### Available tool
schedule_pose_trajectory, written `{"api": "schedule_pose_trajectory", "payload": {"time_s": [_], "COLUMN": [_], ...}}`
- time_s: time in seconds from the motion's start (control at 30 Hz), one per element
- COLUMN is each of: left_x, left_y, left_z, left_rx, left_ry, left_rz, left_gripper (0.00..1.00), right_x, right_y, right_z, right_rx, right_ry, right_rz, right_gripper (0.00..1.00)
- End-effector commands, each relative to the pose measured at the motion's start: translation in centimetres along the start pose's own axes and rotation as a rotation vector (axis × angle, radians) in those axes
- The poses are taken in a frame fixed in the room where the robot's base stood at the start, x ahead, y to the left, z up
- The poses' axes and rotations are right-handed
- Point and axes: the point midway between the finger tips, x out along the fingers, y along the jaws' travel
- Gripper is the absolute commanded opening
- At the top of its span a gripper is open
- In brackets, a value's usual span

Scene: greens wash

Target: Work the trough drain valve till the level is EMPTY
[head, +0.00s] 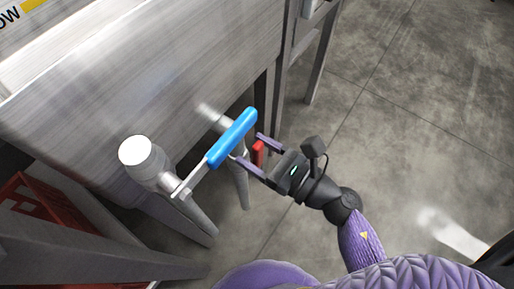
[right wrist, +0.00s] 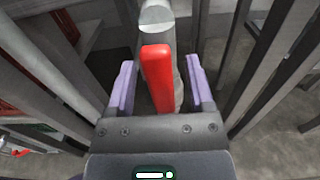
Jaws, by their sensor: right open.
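The steel trough (head: 150,70) fills the upper left of the head view. A lever with a blue handle (head: 232,138) sits on a pipe with a pale round end (head: 136,151) at its front. A second valve handle, red (head: 258,153), shows behind the blue one, between my right fingers. My right gripper (head: 249,148) is open. In the right wrist view, the red handle (right wrist: 158,75) stands between the two purple fingers, with a visible gap on each side. A grey pipe is behind it. No level reading is legible. My left gripper is out of view.
A red crate (head: 40,215) lies under the trough at the lower left. Steel legs (head: 322,60) stand around the valves, and rails flank my right gripper closely in the wrist view. Concrete floor (head: 410,110) at the right is clear.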

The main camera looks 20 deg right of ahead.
Motion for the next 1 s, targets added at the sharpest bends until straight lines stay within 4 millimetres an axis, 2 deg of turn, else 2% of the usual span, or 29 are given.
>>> {"api": "schedule_pose_trajectory", "payload": {"time_s": [0.1,0.4,0.43,1.0], "left_x": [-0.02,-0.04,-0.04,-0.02], "left_y": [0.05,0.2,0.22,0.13], "left_z": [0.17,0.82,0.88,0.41], "left_rx": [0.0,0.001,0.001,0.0], "left_ry": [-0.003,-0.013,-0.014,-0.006], "left_rz": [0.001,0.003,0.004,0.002], "left_gripper": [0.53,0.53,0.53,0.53], "right_x": [-0.03,-0.06,-0.06,-0.08], "right_y": [0.0,0.0,0.0,0.02], "right_z": [0.0,-0.02,-0.02,-0.06], "right_rx": [0.0,0.001,0.001,0.001], "right_ry": [0.0,0.0,0.0,0.001], "right_rz": [0.0,0.0,0.0,0.001], "right_gripper": [0.68,0.04,0.0,0.0]}}
